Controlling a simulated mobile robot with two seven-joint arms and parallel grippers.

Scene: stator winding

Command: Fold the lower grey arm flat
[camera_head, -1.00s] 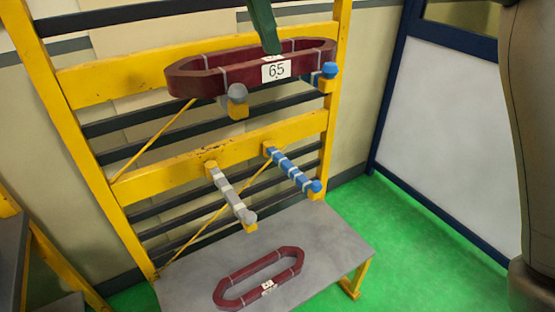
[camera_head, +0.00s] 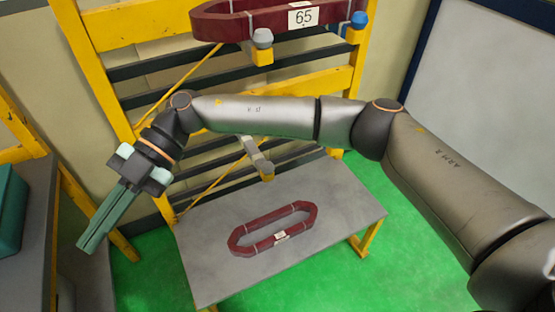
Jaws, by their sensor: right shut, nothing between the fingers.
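The lower grey arm (camera_head: 257,155) sticks out from the yellow rack (camera_head: 120,100), its knob end over the grey platform; its root is hidden behind my right arm. The lower blue arm is hidden behind my right arm. The upper grey arm's knob (camera_head: 262,37) and the upper blue knob (camera_head: 359,20) show below the large dark red coil (camera_head: 240,25) labelled 65. My right arm reaches from the right across the rack. My right gripper (camera_head: 86,243) is shut and empty, left of the lower grey arm and apart from it. My left gripper is not in view.
A small dark red coil (camera_head: 236,240) lies on the grey platform (camera_head: 345,205). A grey surface with a teal object (camera_head: 10,210) stands at the far left, close to my right gripper. Green floor shows between it and the platform. A pale blue-framed panel (camera_head: 490,90) is at right.

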